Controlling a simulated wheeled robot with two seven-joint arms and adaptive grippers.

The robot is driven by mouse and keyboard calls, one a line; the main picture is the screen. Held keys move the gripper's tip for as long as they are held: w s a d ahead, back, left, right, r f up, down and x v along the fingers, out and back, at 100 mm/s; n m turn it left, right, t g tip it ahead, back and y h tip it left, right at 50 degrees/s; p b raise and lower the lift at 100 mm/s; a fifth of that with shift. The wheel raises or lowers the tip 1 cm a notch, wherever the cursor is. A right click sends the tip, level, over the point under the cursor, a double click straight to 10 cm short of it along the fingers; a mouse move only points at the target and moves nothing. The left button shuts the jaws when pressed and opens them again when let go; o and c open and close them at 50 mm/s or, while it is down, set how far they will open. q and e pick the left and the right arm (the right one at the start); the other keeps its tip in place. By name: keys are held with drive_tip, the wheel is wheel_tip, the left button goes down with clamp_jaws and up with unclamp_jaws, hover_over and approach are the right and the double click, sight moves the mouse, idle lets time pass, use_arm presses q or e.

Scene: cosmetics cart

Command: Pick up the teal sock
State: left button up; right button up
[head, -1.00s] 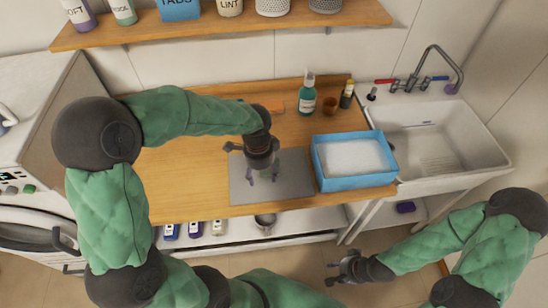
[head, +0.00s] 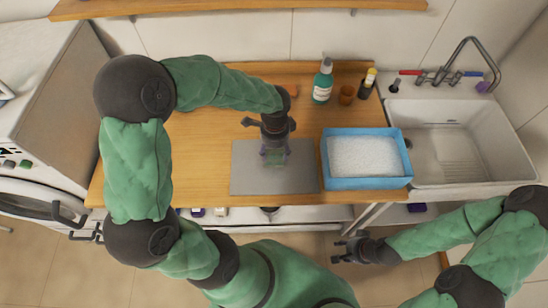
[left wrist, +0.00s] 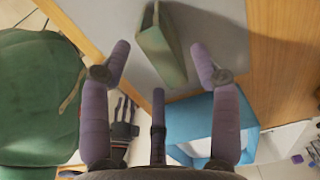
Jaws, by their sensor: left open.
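The sock (left wrist: 163,45) looks dull green and folded, standing up like a small tent on the grey mat in the left wrist view. In the head view only a bit of green (head: 275,158) shows under my left gripper (head: 273,161). In the left wrist view my left gripper (left wrist: 160,47) is open, its purple fingers apart on either side of the sock. I cannot tell that any finger touches it. My right gripper (head: 337,251) is empty in front of the counter, its fingers spread.
The grey mat (head: 245,182) lies on the wooden counter (head: 205,140). A blue tub (head: 370,184) with white contents stands right of the mat. A teal bottle (head: 322,84), a brown cup (head: 346,94) and a yellow-capped bottle (head: 368,84) stand behind. A white sink (head: 450,150) is at right.

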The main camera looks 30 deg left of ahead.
sight(274, 159)
use_arm(q)
wheel_tip(274, 159, down, 5)
drive_tip(key=shift+a+r+b, duration=0.15)
drive_tip(key=shift+b, duration=0.35)
drive_tip(key=shift+c, duration=0.3)
drive_tip(key=c, duration=1.1)
